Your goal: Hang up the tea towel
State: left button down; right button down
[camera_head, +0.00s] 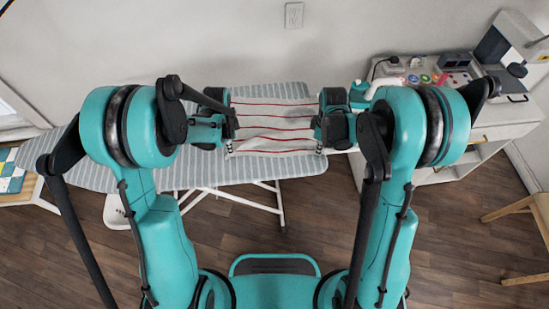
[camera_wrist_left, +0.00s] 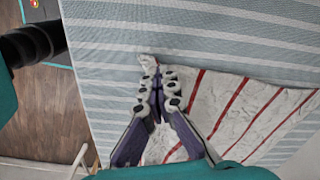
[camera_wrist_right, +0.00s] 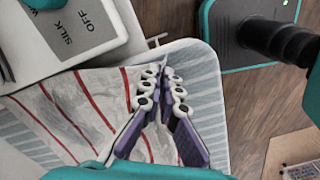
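The tea towel (camera_head: 272,124) is white with red stripes. It stretches between my two grippers over the ironing board (camera_head: 245,172), which has a grey-and-white striped cover. My left gripper (camera_head: 231,146) is shut on one corner of the towel; in the left wrist view, a bit of cloth pokes out past its closed fingertips (camera_wrist_left: 158,78). My right gripper (camera_head: 323,148) is shut on the opposite near corner; its fingertips pinch the cloth in the right wrist view (camera_wrist_right: 163,76). No hook or rail for the towel is clearly visible.
A white cabinet (camera_head: 480,135) with colourful small items and a dark box on top stands at the right. A wooden stool (camera_head: 520,210) is at the far right. A grey panel (camera_wrist_right: 78,28) marked SILK and OFF lies close to my right gripper. Wooden floor is open in front.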

dwell(0.4)
